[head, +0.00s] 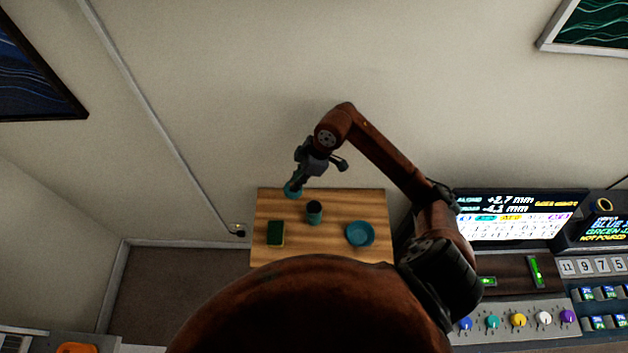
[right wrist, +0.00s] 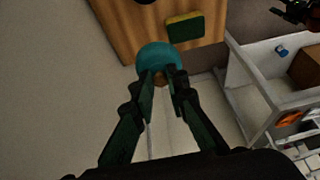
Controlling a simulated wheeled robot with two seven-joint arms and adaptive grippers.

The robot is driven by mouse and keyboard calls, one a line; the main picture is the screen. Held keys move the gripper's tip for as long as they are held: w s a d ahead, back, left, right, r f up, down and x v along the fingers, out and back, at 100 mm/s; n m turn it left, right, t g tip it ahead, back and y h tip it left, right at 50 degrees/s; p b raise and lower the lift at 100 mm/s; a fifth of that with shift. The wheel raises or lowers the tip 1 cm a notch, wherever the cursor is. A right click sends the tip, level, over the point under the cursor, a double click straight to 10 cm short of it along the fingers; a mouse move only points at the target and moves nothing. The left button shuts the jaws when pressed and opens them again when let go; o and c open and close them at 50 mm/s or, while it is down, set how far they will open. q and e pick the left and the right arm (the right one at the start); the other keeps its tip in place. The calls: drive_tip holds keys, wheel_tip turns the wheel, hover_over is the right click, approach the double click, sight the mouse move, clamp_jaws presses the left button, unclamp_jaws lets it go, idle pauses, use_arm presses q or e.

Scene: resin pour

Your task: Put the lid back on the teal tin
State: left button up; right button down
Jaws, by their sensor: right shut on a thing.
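The teal tin (head: 315,218) stands upright on the wooden board, its dark round mouth uncovered. The teal round lid (head: 292,191) is in my right gripper (head: 297,182), at the board's far left edge, beyond the tin and to its left. A dark round shape at the top edge there may be the tin. My left gripper is outside the head view; a dark reddish part at the wrist view's top right may be it, too unclear to read.
The wooden board (head: 335,195) also holds a green and yellow sponge (head: 275,233) at left and a shallow blue-teal dish (head: 360,234) at right. The sponge also shows in the wrist view (right wrist: 186,27). Screens and a knob panel (head: 520,322) stand right. A wall rises behind.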

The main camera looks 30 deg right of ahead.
use_arm(q)
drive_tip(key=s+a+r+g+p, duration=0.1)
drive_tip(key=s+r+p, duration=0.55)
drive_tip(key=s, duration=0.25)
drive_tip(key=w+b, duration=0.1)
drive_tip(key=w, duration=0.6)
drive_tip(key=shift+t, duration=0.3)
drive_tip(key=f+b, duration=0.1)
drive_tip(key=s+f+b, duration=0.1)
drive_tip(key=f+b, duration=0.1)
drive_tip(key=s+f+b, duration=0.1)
drive_tip(key=b, duration=0.1)
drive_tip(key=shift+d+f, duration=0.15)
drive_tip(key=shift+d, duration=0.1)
use_arm(e)
drive_tip(key=s+d+f, duration=0.2)
drive_tip(key=f, duration=0.3)
drive_tip(key=s+d+f+n, duration=0.1)
drive_tip(key=s+d+f, duration=0.1)
drive_tip(key=f, duration=0.4)
drive_tip(key=shift+d+f, duration=0.25)
drive_tip(key=shift+d, duration=0.3)
use_arm(q)
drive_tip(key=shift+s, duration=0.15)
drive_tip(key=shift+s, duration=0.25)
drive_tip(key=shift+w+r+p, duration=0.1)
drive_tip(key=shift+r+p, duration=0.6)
drive_tip(key=shift+p, duration=0.05)
